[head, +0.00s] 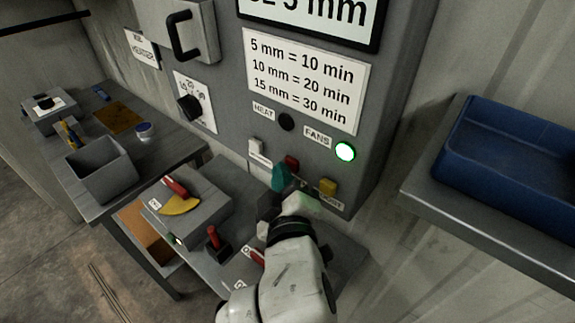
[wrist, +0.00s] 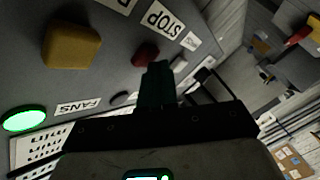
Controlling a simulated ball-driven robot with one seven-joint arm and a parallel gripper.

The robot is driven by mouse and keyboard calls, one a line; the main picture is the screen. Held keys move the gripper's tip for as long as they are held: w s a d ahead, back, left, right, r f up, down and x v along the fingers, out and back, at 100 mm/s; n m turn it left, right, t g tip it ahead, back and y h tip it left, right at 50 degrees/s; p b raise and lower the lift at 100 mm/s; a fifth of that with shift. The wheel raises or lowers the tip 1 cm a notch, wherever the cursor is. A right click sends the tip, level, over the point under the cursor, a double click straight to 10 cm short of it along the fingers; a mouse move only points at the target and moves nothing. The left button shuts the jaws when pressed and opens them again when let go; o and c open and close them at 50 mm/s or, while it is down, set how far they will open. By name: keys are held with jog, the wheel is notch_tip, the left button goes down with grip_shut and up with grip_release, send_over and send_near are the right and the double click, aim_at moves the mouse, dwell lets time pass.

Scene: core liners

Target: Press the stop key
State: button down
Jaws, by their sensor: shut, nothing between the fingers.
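The red stop key (head: 291,162) is a small button low on the grey cabinet face, between a white key (head: 256,146) and a yellow key (head: 327,187). In the wrist view the red key (wrist: 145,54) sits beside the STOP label (wrist: 163,22). My gripper (head: 281,178) is shut and empty, its teal fingers just below and left of the red key in the head view. In the wrist view its fingertips (wrist: 158,66) overlap the key's lower edge. I cannot tell whether they touch it. The key's label is mostly hidden in the head view.
The FANS lamp (head: 345,151) glows green; the HEAT lamp (head: 286,122) is dark. A blue tray (head: 500,165) rests on a shelf at right. A grey box with a red-and-yellow dial (head: 177,195) and a red lever (head: 214,240) stand below the cabinet at left.

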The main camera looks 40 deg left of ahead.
jog(key=shift+s, duration=0.1)
dwell(0.3)
jog(key=shift+s, duration=0.8)
jog(key=s+b, duration=0.1)
jog(key=s, duration=0.4)
jog(key=shift+a, duration=0.2)
dwell(0.7)
